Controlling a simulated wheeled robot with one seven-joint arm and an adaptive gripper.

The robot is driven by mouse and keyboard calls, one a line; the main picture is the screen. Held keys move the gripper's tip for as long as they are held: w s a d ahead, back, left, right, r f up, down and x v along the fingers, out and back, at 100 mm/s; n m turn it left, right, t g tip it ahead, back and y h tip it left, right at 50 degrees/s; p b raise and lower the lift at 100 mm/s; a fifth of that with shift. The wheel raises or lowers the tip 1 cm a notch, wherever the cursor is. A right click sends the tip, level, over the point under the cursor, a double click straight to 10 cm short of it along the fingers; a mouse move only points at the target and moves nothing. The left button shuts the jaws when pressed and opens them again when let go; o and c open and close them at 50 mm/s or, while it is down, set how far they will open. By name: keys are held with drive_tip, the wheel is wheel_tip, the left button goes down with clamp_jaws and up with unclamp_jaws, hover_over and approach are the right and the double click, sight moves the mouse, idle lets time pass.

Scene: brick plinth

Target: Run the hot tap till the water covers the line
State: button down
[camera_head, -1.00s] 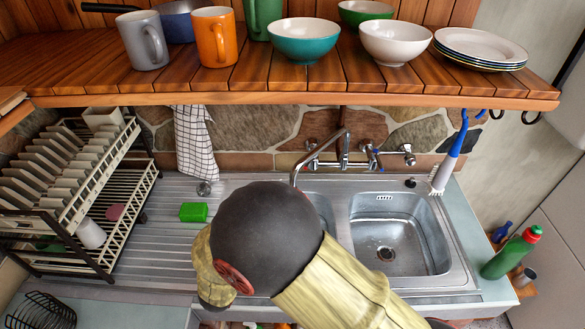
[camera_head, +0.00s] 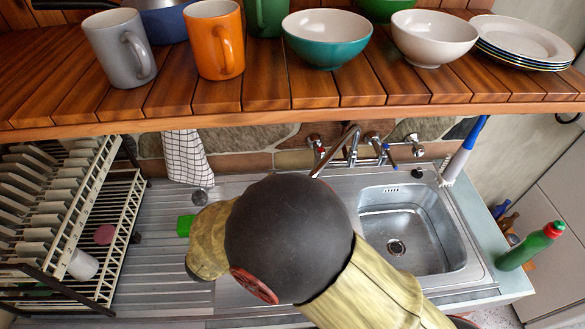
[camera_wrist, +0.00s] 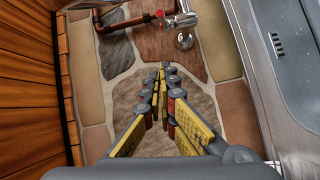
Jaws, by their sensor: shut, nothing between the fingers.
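The mixer tap stands against the stone wall behind the sink, with a chrome spout (camera_head: 335,152) reaching forward. A chrome valve (camera_head: 316,143) is at its left and a blue-marked lever (camera_head: 389,155) at its right. In the wrist view, a chrome fitting (camera_wrist: 184,22) and a pipe with a red mark (camera_wrist: 160,14) are at the top. My gripper (camera_wrist: 163,74) is shut and empty, pointing at the stone wall below these, apart from them. The right basin (camera_head: 440,240) shows its drain and no standing water. My arm hides the left basin; I see no line.
A wooden shelf (camera_head: 270,103) with mugs, bowls and plates overhangs the sink. A dish rack (camera_head: 60,215) stands at the left, a green sponge (camera_head: 185,226) on the drainer. A brush (camera_head: 465,150) and a green bottle (camera_head: 530,246) are at the right.

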drive_tip(key=w+d+f+b, duration=0.1)
drive_tip(key=w+d+b, duration=0.1)
drive_tip(key=w+d, duration=0.4)
drive_tip(key=d, duration=0.2)
drive_tip(key=shift+w+d, duration=0.25)
drive_tip(key=shift+d, duration=0.15)
drive_tip(key=shift+s, duration=0.1)
drive_tip(key=s+d+p, duration=0.1)
drive_tip(key=d+p, duration=0.1)
drive_tip(key=p, duration=0.2)
drive_tip(key=shift+s+f+p, duration=0.1)
drive_tip(key=shift+s+p, duration=0.05)
drive_tip(key=shift+p, duration=0.15)
idle(0.3)
